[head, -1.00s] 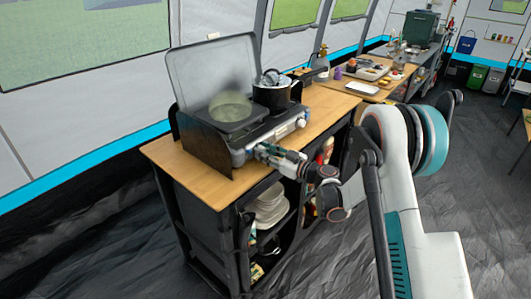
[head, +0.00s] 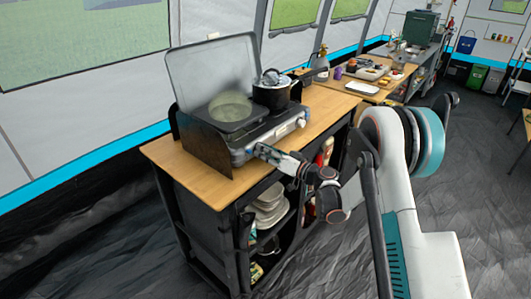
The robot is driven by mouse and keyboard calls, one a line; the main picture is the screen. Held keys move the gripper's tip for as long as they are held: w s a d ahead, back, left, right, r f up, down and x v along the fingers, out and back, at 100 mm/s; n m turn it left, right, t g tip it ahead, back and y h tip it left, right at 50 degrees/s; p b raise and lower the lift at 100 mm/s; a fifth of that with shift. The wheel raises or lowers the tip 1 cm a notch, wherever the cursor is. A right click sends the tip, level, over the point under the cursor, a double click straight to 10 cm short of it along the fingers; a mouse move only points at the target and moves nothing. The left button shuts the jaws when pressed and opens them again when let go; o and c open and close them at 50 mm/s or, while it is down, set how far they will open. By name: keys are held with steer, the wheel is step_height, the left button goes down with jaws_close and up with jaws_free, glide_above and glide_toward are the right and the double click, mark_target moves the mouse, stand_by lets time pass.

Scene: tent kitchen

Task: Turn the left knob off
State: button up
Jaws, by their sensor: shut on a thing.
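The camping stove (head: 250,145) stands on the wooden top of a black cabinet, its grey lid raised at the back. My gripper (head: 259,150) is at the left part of the stove's front panel, shut on the left knob. The fingers and wrist cover the knob, so its turn angle cannot be read. The right knob (head: 301,122) shows pale and uncovered at the right end of the panel. A pale green, see-through round shape (head: 230,106) sits over the left burner.
A dark lidded pot (head: 271,95) stands on the right burner, its handle pointing right. The cabinet's wooden top (head: 190,176) is bare at the front left. Plates (head: 270,205) sit on the shelf under my gripper. Another table with trays stands behind.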

stand_by(0.3)
steer(key=o, duration=0.8)
steer(key=v, duration=1.2)
